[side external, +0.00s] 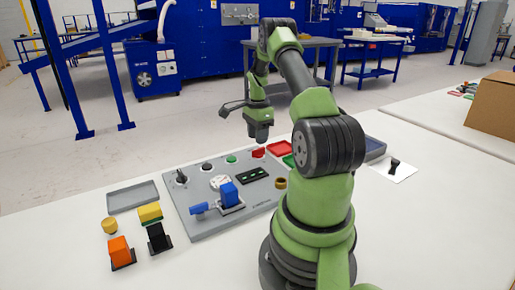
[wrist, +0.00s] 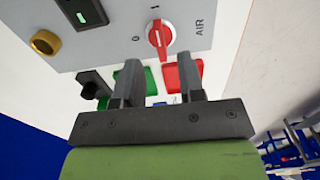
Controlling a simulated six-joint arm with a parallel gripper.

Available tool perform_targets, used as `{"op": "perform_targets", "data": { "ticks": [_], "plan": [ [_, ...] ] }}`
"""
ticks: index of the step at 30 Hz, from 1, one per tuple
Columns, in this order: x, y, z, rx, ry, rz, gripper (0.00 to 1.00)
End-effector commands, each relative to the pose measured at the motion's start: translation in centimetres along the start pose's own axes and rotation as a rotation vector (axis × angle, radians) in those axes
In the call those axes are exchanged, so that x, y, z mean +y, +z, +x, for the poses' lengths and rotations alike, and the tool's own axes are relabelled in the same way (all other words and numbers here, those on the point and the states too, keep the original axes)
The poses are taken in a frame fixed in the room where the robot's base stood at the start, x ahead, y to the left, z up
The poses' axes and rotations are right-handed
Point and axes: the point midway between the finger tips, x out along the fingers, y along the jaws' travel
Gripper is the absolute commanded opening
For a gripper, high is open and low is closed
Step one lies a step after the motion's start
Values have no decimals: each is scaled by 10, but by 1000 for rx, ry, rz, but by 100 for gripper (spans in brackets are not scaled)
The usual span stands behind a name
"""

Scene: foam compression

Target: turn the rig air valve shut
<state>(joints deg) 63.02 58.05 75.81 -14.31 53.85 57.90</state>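The air valve is a red knob on the grey panel, marked 0, 1 and AIR in the wrist view (wrist: 160,35). Its raised handle lies roughly in line with the 1 mark. In the side view the red valve (side external: 258,153) is at the panel's far right corner. My gripper (wrist: 158,75) is open and empty, with its two fingers apart and the knob showing beyond the gap between them. In the side view my gripper (side external: 259,138) hangs above the valve, apart from it; its fingers are hard to make out there.
The grey panel (side external: 205,226) also carries a blue block in a fixture, a gauge, a black knob and a green button. Red (side external: 279,148) and green trays lie beside the valve. Coloured blocks (side external: 119,250) stand at the left. The white table's front is mostly clear.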

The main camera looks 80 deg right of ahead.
Motion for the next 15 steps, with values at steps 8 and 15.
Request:
{"op": "perform_targets", "data": {
  "ticks": [8,15],
  "plan": [
    [0,0,41,-1,1,-2,36],
    [0,0,47,0,-2,-2,36]
  ]
}}
